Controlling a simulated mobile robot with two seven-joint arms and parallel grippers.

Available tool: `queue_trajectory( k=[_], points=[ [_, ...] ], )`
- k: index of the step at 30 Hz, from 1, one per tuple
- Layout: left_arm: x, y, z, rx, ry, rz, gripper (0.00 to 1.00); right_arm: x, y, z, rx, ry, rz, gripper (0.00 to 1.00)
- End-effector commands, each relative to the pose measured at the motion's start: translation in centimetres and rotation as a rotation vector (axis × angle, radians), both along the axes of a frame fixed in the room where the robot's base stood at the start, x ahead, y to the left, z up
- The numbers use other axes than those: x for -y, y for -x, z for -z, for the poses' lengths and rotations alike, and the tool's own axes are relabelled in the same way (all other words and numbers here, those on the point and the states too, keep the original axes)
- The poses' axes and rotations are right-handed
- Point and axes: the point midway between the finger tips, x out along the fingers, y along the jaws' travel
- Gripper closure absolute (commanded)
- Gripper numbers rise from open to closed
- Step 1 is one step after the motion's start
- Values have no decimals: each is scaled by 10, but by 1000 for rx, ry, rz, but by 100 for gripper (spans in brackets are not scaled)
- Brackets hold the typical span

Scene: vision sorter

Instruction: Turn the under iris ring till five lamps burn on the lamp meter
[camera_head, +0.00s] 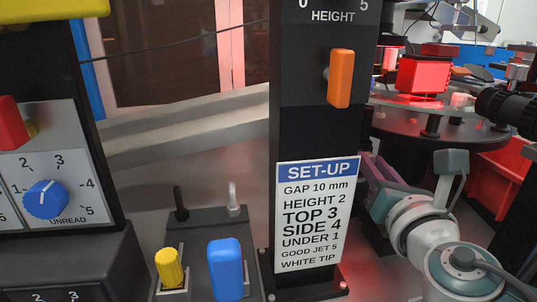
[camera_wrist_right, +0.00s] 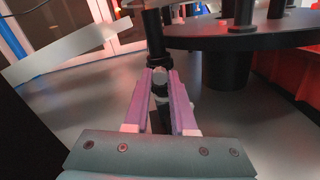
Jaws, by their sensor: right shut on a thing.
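In the right wrist view, the purple fingers of my right gripper (camera_wrist_right: 160,79) are shut on a small part with a grey round end (camera_wrist_right: 160,76). This part is at a black upright post (camera_wrist_right: 153,35); I take it to be the under iris ring, but its markings do not show. In the head view, my right gripper (camera_head: 378,172) reaches in behind the dark column with the set-up card (camera_head: 318,213), which hides its fingertips. The card reads "UNDER 1". I cannot make out the lamp meter. My left gripper is not in view.
A dark round table (camera_head: 425,122) carries a glowing red block (camera_head: 423,75), with a black lens barrel (camera_head: 507,106) at its right. An orange handle (camera_head: 341,78) is on the column. A blue dial (camera_head: 46,199), yellow knob (camera_head: 169,267) and blue lever (camera_head: 225,268) stand left.

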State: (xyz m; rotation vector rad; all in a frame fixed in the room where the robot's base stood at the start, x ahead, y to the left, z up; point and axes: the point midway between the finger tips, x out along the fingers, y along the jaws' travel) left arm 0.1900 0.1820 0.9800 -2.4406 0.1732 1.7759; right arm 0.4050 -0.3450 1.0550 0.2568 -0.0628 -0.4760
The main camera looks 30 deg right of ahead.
Motion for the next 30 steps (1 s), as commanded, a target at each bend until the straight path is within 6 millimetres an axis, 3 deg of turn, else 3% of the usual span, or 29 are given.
queue_trajectory(
  k=[8,18,29,30],
  points=[
    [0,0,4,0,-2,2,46,2,1,2,0,4,-22,100],
    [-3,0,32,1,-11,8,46,15,6,4,0,5,-222,100],
    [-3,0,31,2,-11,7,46,15,6,0,0,-1,-245,100],
    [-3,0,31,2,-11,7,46,15,6,0,0,-1,-245,74]
  ],
)
